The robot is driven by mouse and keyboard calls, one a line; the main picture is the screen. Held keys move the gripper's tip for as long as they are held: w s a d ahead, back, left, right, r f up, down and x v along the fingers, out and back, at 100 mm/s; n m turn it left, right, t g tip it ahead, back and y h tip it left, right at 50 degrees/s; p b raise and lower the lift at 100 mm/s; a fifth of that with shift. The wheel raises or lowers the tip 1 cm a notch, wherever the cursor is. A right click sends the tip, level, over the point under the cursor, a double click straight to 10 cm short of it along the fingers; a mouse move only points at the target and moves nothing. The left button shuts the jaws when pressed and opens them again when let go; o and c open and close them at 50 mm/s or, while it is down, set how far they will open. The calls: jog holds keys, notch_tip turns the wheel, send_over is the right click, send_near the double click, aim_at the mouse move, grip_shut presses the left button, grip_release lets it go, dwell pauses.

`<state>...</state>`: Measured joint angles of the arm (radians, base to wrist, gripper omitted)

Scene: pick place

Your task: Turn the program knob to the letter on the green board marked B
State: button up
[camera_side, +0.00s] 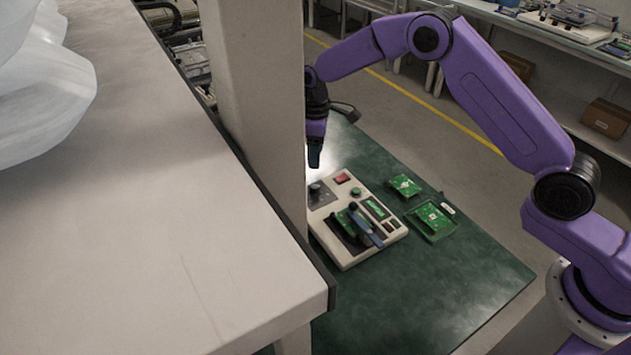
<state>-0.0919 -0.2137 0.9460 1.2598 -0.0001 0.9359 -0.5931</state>
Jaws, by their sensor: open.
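A beige control box (345,258) sits on the dark green table, partly cut off on its left by a pillar. A dark round knob (316,188), which looks like the program knob, is at its upper left; its pointer and letters are too small to read. A green board (347,222) sits on the box beside a blue lever (366,226). Another green board (405,185) lies on the table, and a third (432,217) lies in a shallow tray. No B is legible on any board. My gripper (314,164) is open, pointing down above the knob area, partly hidden by the pillar.
The beige pillar (255,110) and a pale worktop (130,220) block the left of the view. A red button (342,178) and a green display (375,207) are on the box. The table (460,280) is clear at the front right.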

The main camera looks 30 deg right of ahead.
aim_at(315, 185)
notch_tip(315, 185, down, 10)
jog(key=shift+f, duration=0.15)
dwell(0.3)
grip_shut()
jog(key=shift+m, duration=0.3)
jog(key=m, duration=0.3)
jog(key=shift+m, duration=0.3)
jog(key=shift+a+m, duration=0.1)
jog(key=shift+m, duration=2.1)
